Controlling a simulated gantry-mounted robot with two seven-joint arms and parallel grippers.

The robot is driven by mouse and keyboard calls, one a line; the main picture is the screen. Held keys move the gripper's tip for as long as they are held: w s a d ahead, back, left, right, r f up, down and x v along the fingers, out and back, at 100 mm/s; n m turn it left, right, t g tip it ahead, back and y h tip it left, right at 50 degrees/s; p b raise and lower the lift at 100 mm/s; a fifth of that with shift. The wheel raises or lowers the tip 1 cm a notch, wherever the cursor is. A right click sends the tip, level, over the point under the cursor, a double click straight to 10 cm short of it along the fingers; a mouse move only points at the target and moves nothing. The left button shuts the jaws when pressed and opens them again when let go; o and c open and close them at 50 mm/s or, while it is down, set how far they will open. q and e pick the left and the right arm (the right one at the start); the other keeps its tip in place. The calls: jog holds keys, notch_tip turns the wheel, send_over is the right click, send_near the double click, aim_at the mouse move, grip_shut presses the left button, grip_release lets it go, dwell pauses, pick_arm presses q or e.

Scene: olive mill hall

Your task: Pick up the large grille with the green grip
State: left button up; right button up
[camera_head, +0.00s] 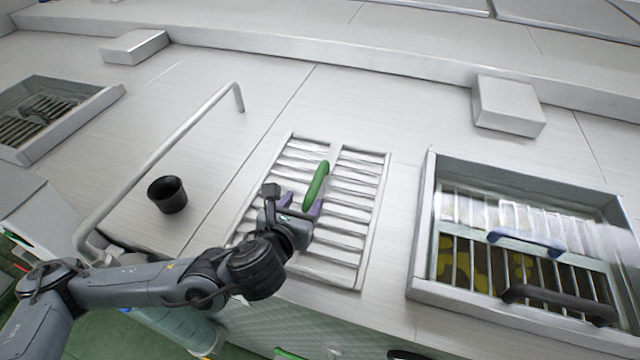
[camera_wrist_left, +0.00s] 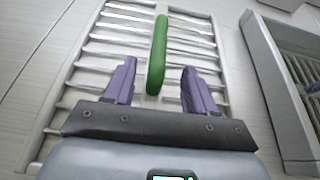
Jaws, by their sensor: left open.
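The large grille (camera_head: 345,239) lies flat on the pale deck in the middle of the head view. Its green grip (camera_head: 316,186) runs lengthwise along its middle. My left gripper (camera_head: 301,206) is open above the grille at the near end of the grip. In the left wrist view the grille (camera_wrist_left: 88,55) fills the middle, and the green grip (camera_wrist_left: 158,55) points away from me. Its near end reaches between the purple fingers of my left gripper (camera_wrist_left: 156,80), with a gap on each side. My right gripper does not show.
A framed basin (camera_head: 424,235) on the right holds grilles with a blue handle (camera_head: 526,241) and a dark handle (camera_head: 557,302). A black cup (camera_head: 167,194) stands left, near a bent rail (camera_head: 160,151). Another basin (camera_head: 85,124) is at far left.

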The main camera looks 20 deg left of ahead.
aim_at(312, 189)
pick_arm(q)
jog(key=shift+p+x, duration=0.3)
jog(key=shift+x, duration=0.8)
jog(key=shift+w+f, duration=0.35)
jog(key=shift+w, duration=0.2)
jog(key=shift+p+x, duration=1.15)
jog(key=shift+x, duration=0.8)
jog(key=shift+w+a+f, duration=0.2)
jog(key=shift+w+f, duration=0.1)
jog(key=shift+w, duration=0.35)
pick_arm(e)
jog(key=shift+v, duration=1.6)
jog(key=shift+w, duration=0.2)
pick_arm(q)
grip_shut()
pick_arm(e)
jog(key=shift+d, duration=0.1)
